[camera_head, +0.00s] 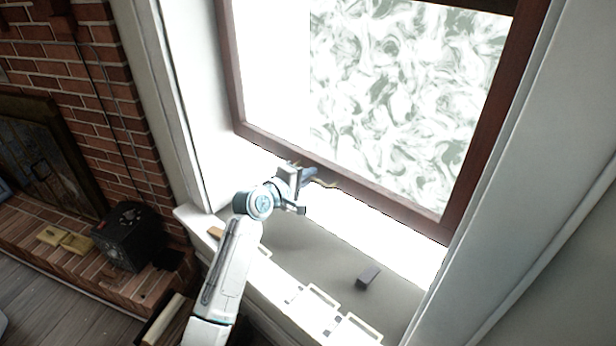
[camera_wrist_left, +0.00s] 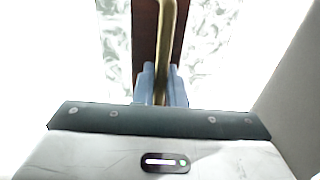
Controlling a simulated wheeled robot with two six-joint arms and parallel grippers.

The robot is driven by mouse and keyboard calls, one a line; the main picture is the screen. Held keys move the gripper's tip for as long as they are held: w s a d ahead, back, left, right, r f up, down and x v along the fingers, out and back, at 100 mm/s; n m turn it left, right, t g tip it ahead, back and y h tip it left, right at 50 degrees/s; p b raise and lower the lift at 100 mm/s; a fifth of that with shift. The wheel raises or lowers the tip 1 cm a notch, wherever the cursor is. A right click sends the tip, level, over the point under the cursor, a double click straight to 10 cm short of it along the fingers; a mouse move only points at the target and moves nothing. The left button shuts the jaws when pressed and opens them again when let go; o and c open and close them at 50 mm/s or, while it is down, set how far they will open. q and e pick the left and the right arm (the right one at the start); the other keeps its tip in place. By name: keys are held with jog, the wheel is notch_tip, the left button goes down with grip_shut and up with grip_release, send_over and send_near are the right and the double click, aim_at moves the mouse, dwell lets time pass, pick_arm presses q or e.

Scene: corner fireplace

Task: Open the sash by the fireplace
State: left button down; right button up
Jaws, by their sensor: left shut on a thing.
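The sash (camera_head: 340,180) is a dark reddish-brown wooden frame around a pane with a green-white swirl pattern. A bright white band shows between its bottom rail and the sill. My left gripper (camera_head: 308,176) is at the bottom rail, shut on the brass handle (camera_head: 327,184). In the left wrist view the brass handle (camera_wrist_left: 166,45) runs between the two blue-grey fingertips of the left gripper (camera_wrist_left: 161,85), with the brown rail (camera_wrist_left: 145,35) behind it. My right gripper is not in view.
The pale sill (camera_head: 310,245) lies below, with a small dark grey block (camera_head: 368,277) and flat white-edged pieces (camera_head: 320,305) on it. A brick fireplace (camera_head: 95,75) and a black box (camera_head: 130,236) stand at left. A pale wall (camera_head: 560,240) closes the right side.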

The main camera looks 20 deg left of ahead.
pick_arm(q)
jog(key=shift+r, duration=0.2)
jog(key=c, duration=1.6)
grip_release()
jog(key=shift+f, duration=0.1)
jog(key=b+v, duration=0.2)
jog(key=v, duration=0.8)
jog(key=shift+s, duration=0.35)
jog(key=shift+a, duration=0.15)
